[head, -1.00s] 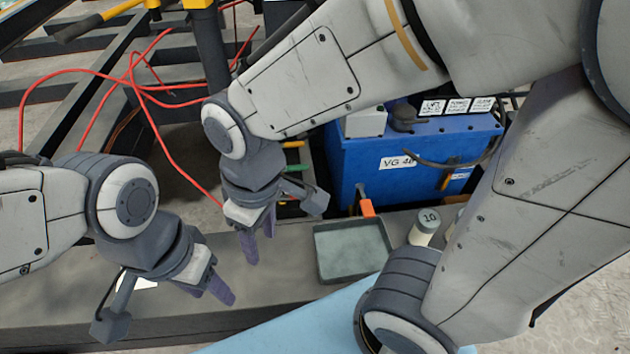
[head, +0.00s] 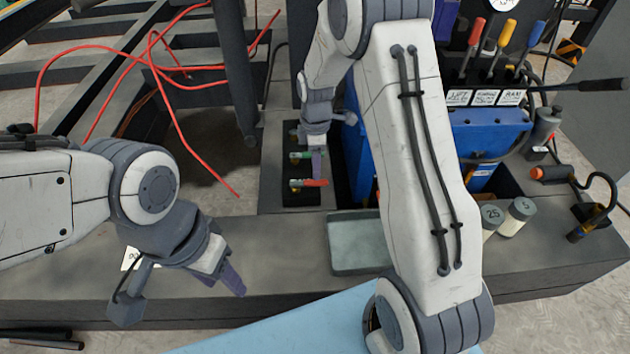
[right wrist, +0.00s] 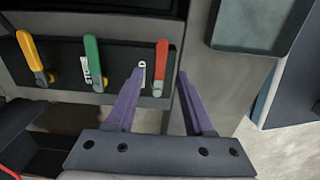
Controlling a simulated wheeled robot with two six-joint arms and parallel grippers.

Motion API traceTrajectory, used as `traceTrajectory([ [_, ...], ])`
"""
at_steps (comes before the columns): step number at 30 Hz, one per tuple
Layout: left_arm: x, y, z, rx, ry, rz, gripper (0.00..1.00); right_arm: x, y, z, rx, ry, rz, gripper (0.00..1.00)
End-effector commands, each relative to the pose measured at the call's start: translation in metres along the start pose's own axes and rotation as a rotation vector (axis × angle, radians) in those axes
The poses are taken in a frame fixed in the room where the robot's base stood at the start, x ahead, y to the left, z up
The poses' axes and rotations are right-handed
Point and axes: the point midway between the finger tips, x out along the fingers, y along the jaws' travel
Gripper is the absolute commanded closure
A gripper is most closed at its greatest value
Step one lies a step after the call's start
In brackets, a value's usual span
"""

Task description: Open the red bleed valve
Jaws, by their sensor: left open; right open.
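The red bleed valve handle (head: 315,183) is the nearest of three coloured handles on a black panel. In the right wrist view the red handle (right wrist: 161,62) is at the right end of the row, beside a partly covered label. My right gripper (head: 317,166) is open and hangs just above it. In the right wrist view my right gripper (right wrist: 160,73) has its two purple fingers on either side of the red handle's line, with nothing held. Whether they touch it cannot be told. My left gripper (head: 236,283) is open and empty above the bench at left.
Green (head: 301,155) and yellow (right wrist: 30,55) handles stand beside the red one. A grey tray (head: 352,258) lies to the right of the panel. A blue power unit (head: 490,140) stands behind my right arm. Red hoses (head: 190,150) loop at left.

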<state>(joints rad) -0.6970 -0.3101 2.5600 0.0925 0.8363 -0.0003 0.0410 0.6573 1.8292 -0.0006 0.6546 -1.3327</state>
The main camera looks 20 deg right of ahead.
Motion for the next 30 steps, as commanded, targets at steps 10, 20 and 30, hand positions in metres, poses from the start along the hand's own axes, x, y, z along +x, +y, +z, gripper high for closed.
traceTrajectory([
  [10,0.026,-0.002,0.001,0.0,0.0,0.0,0.5,0.048,-0.001,0.0,0.001,0.0,-0.001,0.47],
  [20,0.026,-0.002,0.001,0.0,0.0,0.0,0.5,0.05,-0.001,0.0,0.001,0.0,0.0,0.47],
  [30,0.026,-0.002,0.001,0.0,0.0,0.0,0.5,0.05,-0.001,0.0,0.001,0.0,-0.001,1.0],
])
